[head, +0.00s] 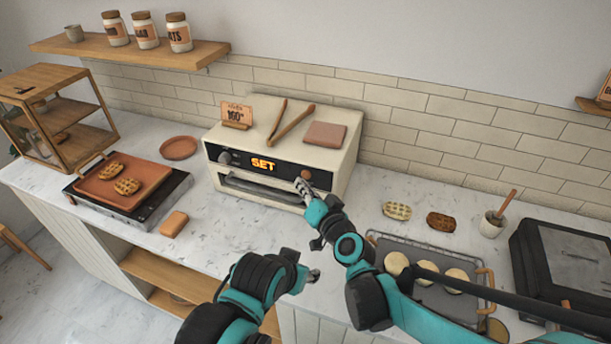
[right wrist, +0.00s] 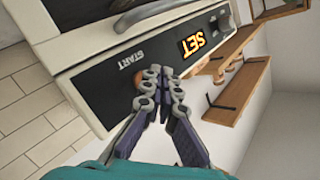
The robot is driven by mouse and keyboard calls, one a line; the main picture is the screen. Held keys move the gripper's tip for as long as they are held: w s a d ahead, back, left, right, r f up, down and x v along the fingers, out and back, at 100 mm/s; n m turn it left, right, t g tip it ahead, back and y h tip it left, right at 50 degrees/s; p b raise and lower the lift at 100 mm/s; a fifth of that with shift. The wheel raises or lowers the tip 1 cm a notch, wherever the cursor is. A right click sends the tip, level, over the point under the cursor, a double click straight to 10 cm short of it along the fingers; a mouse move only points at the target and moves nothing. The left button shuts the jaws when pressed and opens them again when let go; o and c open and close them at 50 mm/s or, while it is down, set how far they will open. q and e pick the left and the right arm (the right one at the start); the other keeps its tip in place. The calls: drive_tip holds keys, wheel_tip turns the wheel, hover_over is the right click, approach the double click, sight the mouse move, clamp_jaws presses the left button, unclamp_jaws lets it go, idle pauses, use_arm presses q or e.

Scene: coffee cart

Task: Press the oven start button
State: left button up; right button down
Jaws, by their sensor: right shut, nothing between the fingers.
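The cream oven (head: 275,150) stands on the counter against the tiled wall, with a black front panel. Its display (head: 263,164) glows orange and reads "SET". The start button (head: 306,174) is a brown round knob at the panel's right end, and it shows beside the "START" label in the right wrist view (right wrist: 139,78), partly hidden by my fingers. My right gripper (head: 304,188) is shut and empty, its fingertips (right wrist: 160,75) at or just in front of the button; I cannot tell whether they touch. My left gripper (head: 312,276) is low, over the counter's front edge; its jaws are unclear.
A griddle with a terracotta tray (head: 124,187) and waffles is at the left. A grey tray (head: 430,284) of round cakes sits at the right, near a black appliance (head: 562,262).

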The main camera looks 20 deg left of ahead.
drive_tip(key=shift+w, duration=0.15)
idle(0.7)
drive_tip(key=shift+w, duration=0.3)
drive_tip(key=shift+w, duration=0.35)
idle(0.6)
drive_tip(key=shift+s, duration=0.8)
drive_tip(key=shift+s+d, duration=0.15)
drive_tip(key=shift+s, duration=2.4)
